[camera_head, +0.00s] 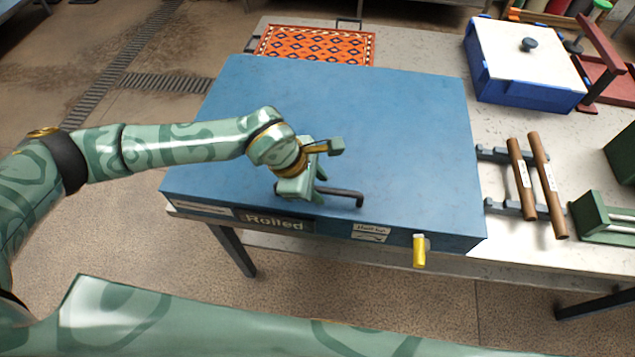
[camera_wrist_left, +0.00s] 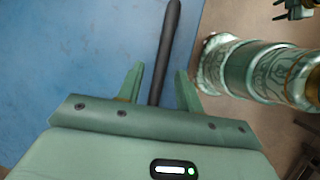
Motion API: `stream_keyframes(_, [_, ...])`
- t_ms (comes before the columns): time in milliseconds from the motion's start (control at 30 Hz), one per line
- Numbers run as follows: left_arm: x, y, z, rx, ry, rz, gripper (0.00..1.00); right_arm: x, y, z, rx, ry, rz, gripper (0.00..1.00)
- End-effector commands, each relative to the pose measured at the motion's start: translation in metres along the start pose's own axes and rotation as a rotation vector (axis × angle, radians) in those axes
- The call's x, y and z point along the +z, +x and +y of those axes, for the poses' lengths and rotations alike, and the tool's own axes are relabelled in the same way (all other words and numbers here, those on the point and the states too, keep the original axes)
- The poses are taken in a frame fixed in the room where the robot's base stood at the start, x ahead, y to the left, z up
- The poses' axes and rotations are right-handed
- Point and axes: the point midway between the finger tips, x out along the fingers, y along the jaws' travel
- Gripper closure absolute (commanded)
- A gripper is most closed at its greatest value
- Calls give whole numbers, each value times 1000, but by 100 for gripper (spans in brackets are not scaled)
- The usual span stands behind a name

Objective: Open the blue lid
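The blue lid (camera_head: 400,120) is the broad flat top of a large blue box on the table and looks shut. A dark bar handle (camera_head: 345,193) sits near its front edge. My left gripper (camera_head: 320,180) is over the lid at this handle. In the left wrist view, the dark bar (camera_wrist_left: 167,45) runs between the two green fingers, with a gap on each side, above the blue surface (camera_wrist_left: 70,50). The left gripper is open. A small green part at that view's top right corner (camera_wrist_left: 295,8) may be my right gripper; its fingers are unclear.
A yellow knob (camera_head: 419,250) sticks out of the box front. To the right are a blue box with a white top (camera_head: 525,60), brown rods on a rack (camera_head: 547,185) and a green stand (camera_head: 605,220). An orange patterned rug (camera_head: 315,45) lies behind the box.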

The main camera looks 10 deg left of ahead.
Motion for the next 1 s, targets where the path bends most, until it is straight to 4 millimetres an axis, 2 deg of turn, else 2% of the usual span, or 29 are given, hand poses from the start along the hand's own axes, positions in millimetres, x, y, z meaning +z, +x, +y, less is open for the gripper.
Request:
stream_keyframes(267, [0, 2, 0, 0, 0, 0, 64, 0, 0, -1, -1, 0, 1, 57])
stream_keyframes(367, [0, 2, 0, 0, 0, 0, 89, -1, 0, -1, -2, 0, 1, 57])
stream_keyframes(400, [0, 2, 0, 0, 0, 0, 100, -1, 0, -1, -2, 0, 1, 57])
stream_keyframes(667, [2, -3, 2, -7, -4, 0, 100, -1, -3, -1, -2, 1, 2, 57])
stream_keyframes(867, [15, -34, 16, -60, -26, 0, 100, -4, -19, 0, 0, 1, 5, 57])
stream_keyframes(1000, [31, -72, 36, -135, -59, 0, 100, -7, -35, 1, 1, 1, 9, 57])
